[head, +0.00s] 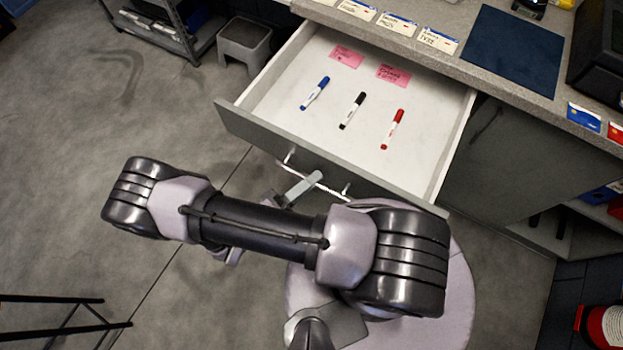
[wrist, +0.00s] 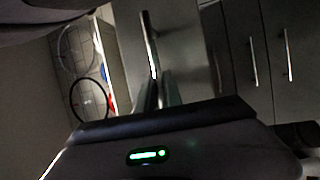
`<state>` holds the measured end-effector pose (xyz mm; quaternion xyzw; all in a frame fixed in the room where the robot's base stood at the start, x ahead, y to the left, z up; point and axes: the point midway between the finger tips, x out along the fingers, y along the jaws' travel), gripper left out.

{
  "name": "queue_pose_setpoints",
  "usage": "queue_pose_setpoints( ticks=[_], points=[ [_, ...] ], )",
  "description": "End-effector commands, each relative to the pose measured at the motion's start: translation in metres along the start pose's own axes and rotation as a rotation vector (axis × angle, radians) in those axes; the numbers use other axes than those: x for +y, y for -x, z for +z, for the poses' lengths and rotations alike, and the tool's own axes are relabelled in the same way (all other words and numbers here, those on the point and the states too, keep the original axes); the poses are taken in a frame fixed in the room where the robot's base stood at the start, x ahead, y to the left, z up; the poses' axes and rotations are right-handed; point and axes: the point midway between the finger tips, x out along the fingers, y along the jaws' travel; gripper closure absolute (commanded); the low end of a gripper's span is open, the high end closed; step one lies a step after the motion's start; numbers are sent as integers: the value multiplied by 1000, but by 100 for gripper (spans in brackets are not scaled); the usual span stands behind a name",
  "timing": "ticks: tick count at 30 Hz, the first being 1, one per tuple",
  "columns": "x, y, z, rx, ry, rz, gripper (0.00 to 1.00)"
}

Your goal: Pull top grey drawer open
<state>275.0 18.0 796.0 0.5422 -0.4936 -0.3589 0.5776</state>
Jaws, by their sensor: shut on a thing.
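The top grey drawer (head: 325,163) is pulled well out from the bench in the head view, its white inside showing. A blue marker (head: 314,93), a black marker (head: 352,110) and a red marker (head: 392,129) lie in it, with two pink notes (head: 347,57) at the back. The drawer's bar handle (head: 335,192) is on its front; the bar also shows in the wrist view (wrist: 151,45). My gripper (head: 305,184) is shut on the handle. My arm hides part of the gripper in the head view.
The worktop (head: 420,48) carries white cards and a dark blue mat (head: 513,48). A grey step stool (head: 244,44) and a metal shelf rack (head: 165,25) stand at the upper left. Black metal legs (head: 60,318) are at lower left. The left floor is largely clear.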

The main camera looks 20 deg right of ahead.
Motion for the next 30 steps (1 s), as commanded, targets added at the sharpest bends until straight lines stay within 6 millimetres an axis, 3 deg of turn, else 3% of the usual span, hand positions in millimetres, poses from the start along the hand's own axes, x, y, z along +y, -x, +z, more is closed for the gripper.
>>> queue_pose_setpoints(
  ticks=[4,5,6,20,25,30],
  points=[
    [0,0,0,1,-1,0,100],
    [0,0,0,1,-1,0,83],
    [0,0,0,1,-1,0,80],
    [0,2,0,1,-1,0,80],
    [1,27,-1,4,-3,-1,80],
    [0,75,-1,5,-6,-3,80]
  ],
)
